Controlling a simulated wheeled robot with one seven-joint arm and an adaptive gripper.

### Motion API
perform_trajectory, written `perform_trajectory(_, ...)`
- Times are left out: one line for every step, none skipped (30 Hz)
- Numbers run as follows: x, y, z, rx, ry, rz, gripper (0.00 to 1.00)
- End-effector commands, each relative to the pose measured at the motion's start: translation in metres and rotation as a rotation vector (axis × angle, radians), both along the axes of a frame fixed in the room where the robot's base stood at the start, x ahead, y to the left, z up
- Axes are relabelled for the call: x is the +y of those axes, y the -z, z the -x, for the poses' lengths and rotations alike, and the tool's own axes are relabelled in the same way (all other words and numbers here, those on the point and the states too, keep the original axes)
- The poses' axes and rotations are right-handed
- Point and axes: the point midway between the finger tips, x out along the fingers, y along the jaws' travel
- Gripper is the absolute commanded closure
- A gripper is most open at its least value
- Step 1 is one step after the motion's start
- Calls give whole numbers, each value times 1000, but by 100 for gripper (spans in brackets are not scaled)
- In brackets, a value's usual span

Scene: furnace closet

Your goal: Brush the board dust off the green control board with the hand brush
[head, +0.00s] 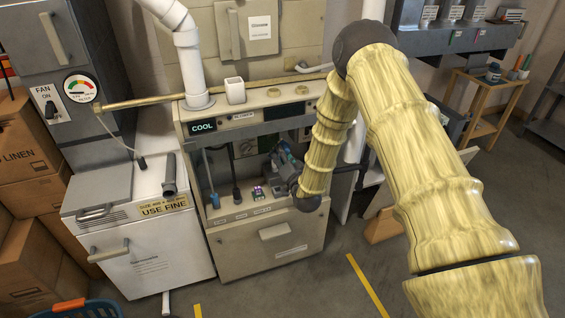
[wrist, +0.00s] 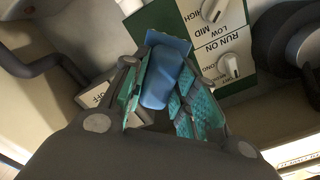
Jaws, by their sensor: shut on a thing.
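My gripper (head: 282,157) is inside the open bay of the beige furnace cabinet. In the wrist view, my gripper (wrist: 165,95) has its teal-padded fingers shut on a blue block-like part (wrist: 168,78), which looks like the hand brush's handle. The green control board (wrist: 222,38) is just beyond the fingers, with white knobs and a panel marked RUN ON, HIGH, MID and LOW. I cannot tell whether the brush touches it. In the head view, the green board (head: 246,147) shows at the bay's back, left of my gripper. I cannot make out dust.
Two upright dark-ended tools (head: 236,190) and a small purple-and-green item (head: 258,192) stand on the bay's labelled ledge. The COOL display (head: 203,127) is above the opening. A white cabinet (head: 140,225) stands left. A dark round part (wrist: 290,45) lies right of the board.

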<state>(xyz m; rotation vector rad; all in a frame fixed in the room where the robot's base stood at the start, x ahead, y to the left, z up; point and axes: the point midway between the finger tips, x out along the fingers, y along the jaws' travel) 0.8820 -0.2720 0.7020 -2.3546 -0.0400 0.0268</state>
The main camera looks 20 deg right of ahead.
Motion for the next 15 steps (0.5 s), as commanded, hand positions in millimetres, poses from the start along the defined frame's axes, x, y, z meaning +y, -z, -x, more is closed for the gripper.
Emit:
perform_trajectory(-1,1,-1,-7,1,0,91)
perform_trajectory(-2,0,-2,-9,2,0,91)
perform_trajectory(-2,0,-3,-11,2,0,91)
perform_trajectory(-2,0,-4,-11,2,0,91)
perform_trajectory(-2,0,-6,-11,2,0,91)
perform_trajectory(-2,0,-9,-10,3,0,91)
perform_trajectory(-2,0,-11,-9,2,1,91)
perform_trajectory(-2,0,-14,-9,2,1,91)
perform_trajectory(-1,0,-17,-11,2,1,91)
perform_trajectory(-1,0,-20,-10,1,1,91)
perform_trajectory(-1,1,-22,-10,1,1,91)
perform_trajectory(-1,1,-26,-9,2,2,91)
perform_trajectory(-1,1,-29,-9,2,2,91)
perform_trajectory(-1,1,-32,-9,2,2,91)
perform_trajectory(0,1,-35,-9,2,2,91)
